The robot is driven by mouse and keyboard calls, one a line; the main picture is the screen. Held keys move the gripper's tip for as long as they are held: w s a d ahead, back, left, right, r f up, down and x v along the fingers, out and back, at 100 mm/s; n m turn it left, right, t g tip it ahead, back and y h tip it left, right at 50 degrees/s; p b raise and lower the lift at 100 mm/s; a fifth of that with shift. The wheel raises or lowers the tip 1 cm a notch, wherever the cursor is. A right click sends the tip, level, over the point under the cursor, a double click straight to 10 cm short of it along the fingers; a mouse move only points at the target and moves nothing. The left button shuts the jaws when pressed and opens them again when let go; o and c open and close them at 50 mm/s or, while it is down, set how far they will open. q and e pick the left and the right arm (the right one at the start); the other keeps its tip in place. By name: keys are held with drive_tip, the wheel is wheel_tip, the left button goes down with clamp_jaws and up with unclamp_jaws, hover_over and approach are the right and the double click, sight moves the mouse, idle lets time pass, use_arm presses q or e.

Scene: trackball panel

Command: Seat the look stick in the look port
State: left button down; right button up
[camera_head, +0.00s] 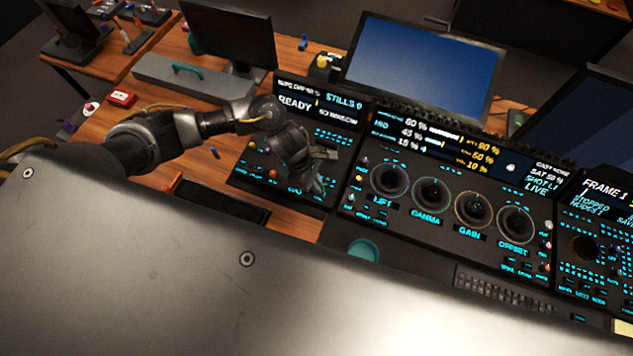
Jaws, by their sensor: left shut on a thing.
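My left arm comes in from the left, and my left gripper (316,178) hangs over the left panel section, below its READY screen. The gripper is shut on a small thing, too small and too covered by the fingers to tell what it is. I cannot make out the look stick or the look port for certain. A small blue stick-like piece (214,153) lies on the wooden desk left of the panel. The left panel section (247,172) has rows of lit buttons, partly hidden by my gripper. My right gripper is not in view.
The middle panel has several large round dials (431,195) and a screen strip (440,140). Monitors (425,68) stand behind. A grey box with a teal handle (180,78) and a red box (122,98) sit on the desk (230,150). A teal round object (364,250) is in front.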

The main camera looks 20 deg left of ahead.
use_arm(q)
drive_tip(key=shift+f, duration=0.1)
drive_tip(key=c, duration=1.6)
unclamp_jaws()
drive_tip(key=shift+o, duration=0.2)
drive_tip(key=shift+r, duration=0.25)
drive_tip(key=b+v, duration=0.2)
drive_tip(key=v, duration=1)
drive_tip(key=shift+s+f, duration=0.1)
